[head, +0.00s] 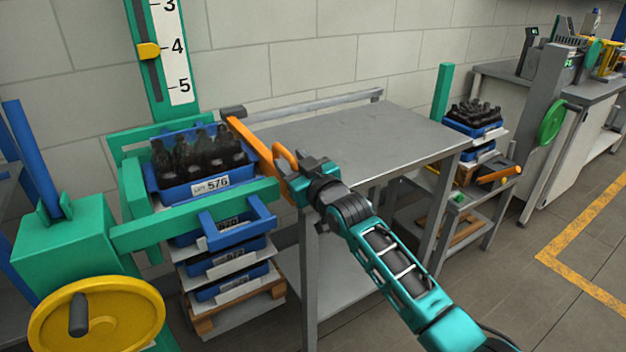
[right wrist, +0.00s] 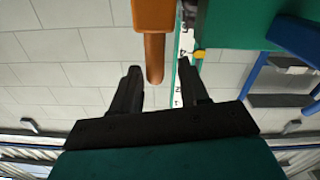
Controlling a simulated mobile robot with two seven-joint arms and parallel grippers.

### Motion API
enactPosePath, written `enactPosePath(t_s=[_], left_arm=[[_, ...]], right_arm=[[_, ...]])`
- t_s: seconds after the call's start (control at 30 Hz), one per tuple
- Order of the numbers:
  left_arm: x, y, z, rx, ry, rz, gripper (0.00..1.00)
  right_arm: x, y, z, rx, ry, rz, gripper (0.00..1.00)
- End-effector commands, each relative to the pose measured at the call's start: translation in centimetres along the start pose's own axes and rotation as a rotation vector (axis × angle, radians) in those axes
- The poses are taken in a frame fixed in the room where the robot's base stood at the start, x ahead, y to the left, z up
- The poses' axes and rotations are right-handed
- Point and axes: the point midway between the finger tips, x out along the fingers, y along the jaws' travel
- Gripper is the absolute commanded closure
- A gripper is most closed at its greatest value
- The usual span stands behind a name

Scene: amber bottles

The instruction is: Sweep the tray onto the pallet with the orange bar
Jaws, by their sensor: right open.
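A blue tray (head: 222,186) with label 576 holds several dark amber bottles (head: 195,153) and sits within the green frame at left. My right gripper (head: 294,182) is open at the handle. In the right wrist view an orange part (right wrist: 155,55) reaches between the two open fingers (right wrist: 160,82), with gaps on both sides. A wooden pallet (head: 240,306) lies under stacked trays at left. My left gripper is not in view.
A grey steel table (head: 350,138) with a back rail is clear on top. A yellow handwheel (head: 95,318) and green scale post (head: 150,60) stand at left.

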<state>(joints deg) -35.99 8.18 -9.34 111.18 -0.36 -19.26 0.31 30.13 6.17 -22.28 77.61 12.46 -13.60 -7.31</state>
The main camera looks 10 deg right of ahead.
Motion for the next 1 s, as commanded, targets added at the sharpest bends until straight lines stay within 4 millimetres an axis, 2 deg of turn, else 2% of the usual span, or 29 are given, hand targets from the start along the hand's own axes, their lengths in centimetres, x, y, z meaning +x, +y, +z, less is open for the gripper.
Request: enactPosePath(t_s=[0.3, 0.5, 0.7, 1.0], left_arm=[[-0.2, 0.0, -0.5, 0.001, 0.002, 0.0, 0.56], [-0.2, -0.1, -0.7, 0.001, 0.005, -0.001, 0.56], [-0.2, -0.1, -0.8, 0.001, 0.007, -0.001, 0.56], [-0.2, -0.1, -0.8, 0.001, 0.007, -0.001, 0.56]], right_arm=[[-5.7, 0.0, 0.1, 0.0, -0.001, -0.001, 0.56], [-8.3, -0.1, 0.1, 0.0, -0.002, -0.001, 0.56], [-9.4, -0.1, 0.0, 0.0, -0.001, -0.001, 0.56], [-9.4, -0.1, 0.1, 0.001, -0.001, -0.001, 0.56]])
